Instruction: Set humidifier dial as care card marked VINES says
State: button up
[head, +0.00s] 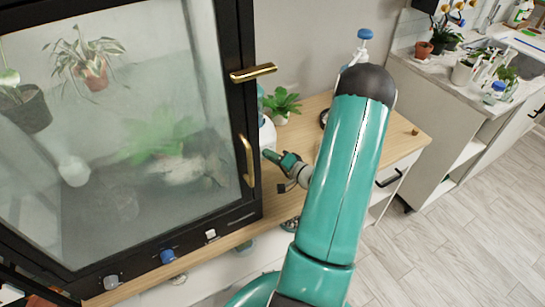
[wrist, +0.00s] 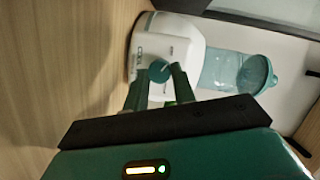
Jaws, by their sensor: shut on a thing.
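The humidifier (wrist: 185,38) is a white body with a teal translucent tank (wrist: 238,72), lying sideways in the wrist view. Its round teal dial (wrist: 159,69) is on the white face, beside small markings too blurred to read. My gripper (wrist: 160,84) is shut on the dial, one finger on each side. In the head view the humidifier (head: 267,134) is mostly hidden behind the glass cabinet's edge, and my gripper (head: 269,155) reaches toward it. No care card marked VINES can be made out.
The glass plant cabinet (head: 249,110) with brass handles stands at left, close to my gripper. It has a blue knob (head: 167,256) below. A potted plant (head: 281,104) stands behind the humidifier on the wooden top (head: 405,147). A counter (head: 450,82) is at far right; floor there is clear.

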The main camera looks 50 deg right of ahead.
jog(key=shift+f+m+t+y, duration=0.15)
jog(key=shift+m+t, duration=0.15)
jog(key=shift+m, duration=0.5)
jog(key=shift+m+t+y, duration=0.15)
jog(key=shift+m+t, duration=0.15)
jog(key=shift+m, duration=0.5)
jog(key=o, duration=1)
jog(key=s, duration=1.4)
jog(key=shift+d+r, duration=0.2)
jog(key=shift+r, duration=0.2)
